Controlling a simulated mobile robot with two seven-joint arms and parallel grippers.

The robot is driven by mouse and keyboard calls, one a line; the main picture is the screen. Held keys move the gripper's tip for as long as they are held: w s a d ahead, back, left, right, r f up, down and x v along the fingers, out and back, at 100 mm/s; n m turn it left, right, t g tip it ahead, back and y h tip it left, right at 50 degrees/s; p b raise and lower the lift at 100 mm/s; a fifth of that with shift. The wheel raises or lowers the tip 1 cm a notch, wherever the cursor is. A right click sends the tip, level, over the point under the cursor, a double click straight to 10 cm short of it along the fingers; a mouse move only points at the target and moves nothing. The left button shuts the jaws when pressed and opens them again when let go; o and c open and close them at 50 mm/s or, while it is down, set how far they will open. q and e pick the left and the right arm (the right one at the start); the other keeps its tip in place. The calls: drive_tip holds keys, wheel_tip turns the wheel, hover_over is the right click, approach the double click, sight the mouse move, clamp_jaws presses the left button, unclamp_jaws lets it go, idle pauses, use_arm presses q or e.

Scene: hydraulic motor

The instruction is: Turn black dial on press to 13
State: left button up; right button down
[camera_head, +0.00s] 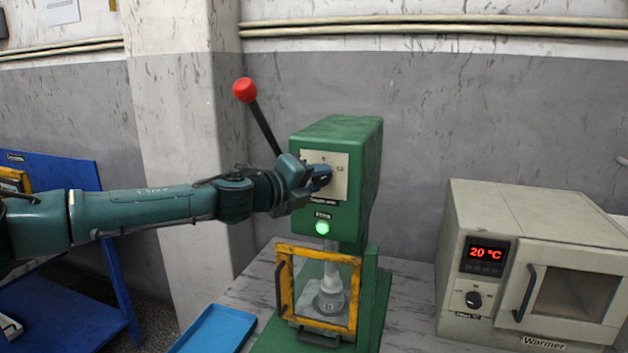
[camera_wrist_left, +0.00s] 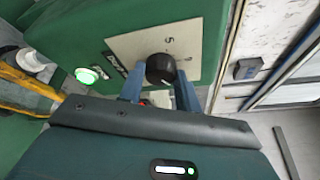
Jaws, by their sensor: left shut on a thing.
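The green press (camera_head: 352,150) stands on the bench with a pale dial plate (camera_head: 341,163) on its upper front. The black dial (camera_wrist_left: 160,69) sits on that plate in the left wrist view; in the head view my gripper mostly covers it. My left gripper (camera_head: 322,176) is at the plate, its blue fingers on either side of the dial. In the left wrist view the left gripper (camera_wrist_left: 159,88) is shut on the dial. The number the dial points to cannot be read. My right gripper is not in view.
A lever with a red knob (camera_head: 245,90) rises at the press's left. A green light (camera_head: 322,228) glows below the plate, above a yellow-framed guard (camera_head: 351,262). A blue tray (camera_head: 213,332) lies in front. A warmer (camera_head: 530,260) showing 20 °C stands at right.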

use_arm(q)
drive_tip(key=o, duration=1)
drive_tip(key=shift+c, duration=0.2)
drive_tip(key=b+v, duration=0.1)
drive_tip(key=v, duration=1.2)
drive_tip(key=shift+s, duration=0.1)
